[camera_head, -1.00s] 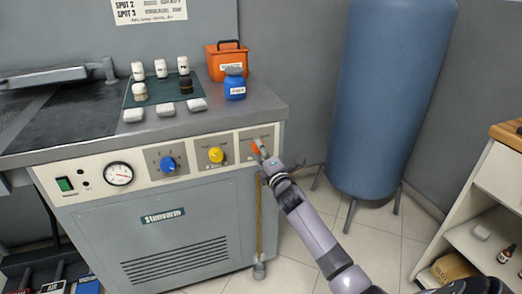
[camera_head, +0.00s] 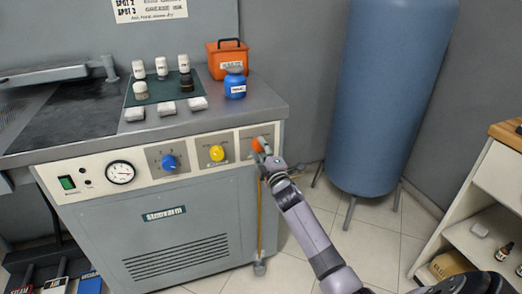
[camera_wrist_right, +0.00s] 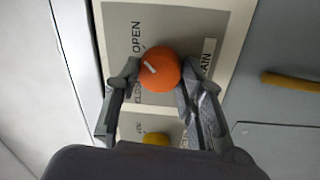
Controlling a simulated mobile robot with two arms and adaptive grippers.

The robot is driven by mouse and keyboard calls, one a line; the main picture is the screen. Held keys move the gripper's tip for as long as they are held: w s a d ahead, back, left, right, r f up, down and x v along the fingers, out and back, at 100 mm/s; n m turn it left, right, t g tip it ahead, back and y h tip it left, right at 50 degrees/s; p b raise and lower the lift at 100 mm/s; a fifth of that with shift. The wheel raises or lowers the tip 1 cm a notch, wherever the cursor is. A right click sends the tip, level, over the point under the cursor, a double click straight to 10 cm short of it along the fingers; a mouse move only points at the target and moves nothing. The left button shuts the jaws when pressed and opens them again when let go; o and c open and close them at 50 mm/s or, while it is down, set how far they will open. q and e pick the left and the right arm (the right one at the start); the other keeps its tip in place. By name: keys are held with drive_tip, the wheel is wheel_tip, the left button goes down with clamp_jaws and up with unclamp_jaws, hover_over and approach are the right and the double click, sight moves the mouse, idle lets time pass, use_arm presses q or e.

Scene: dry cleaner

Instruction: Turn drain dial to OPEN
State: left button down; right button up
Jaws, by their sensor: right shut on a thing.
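The drain dial (camera_head: 257,144) is an orange round knob at the right end of the machine's front panel. In the right wrist view the dial (camera_wrist_right: 163,70) shows a white pointer mark on its upper left part, between the printed words OPEN and CLOSED. Part of the DRAIN label shows on its right. My right gripper (camera_head: 263,150) is at the dial, with one finger on either side of it. In the wrist view my right gripper (camera_wrist_right: 162,78) is shut on the dial. My left gripper is out of view.
A yellow dial (camera_head: 217,153), a blue dial (camera_head: 168,162) and a gauge (camera_head: 121,172) sit left along the panel. A blue tank (camera_head: 390,90) stands right, with open floor in front.

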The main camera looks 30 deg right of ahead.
drive_tip(key=o, duration=1.2)
drive_tip(key=shift+c, duration=0.2)
drive_tip(key=v, duration=1.2)
drive_tip(key=shift+d+f, duration=0.1)
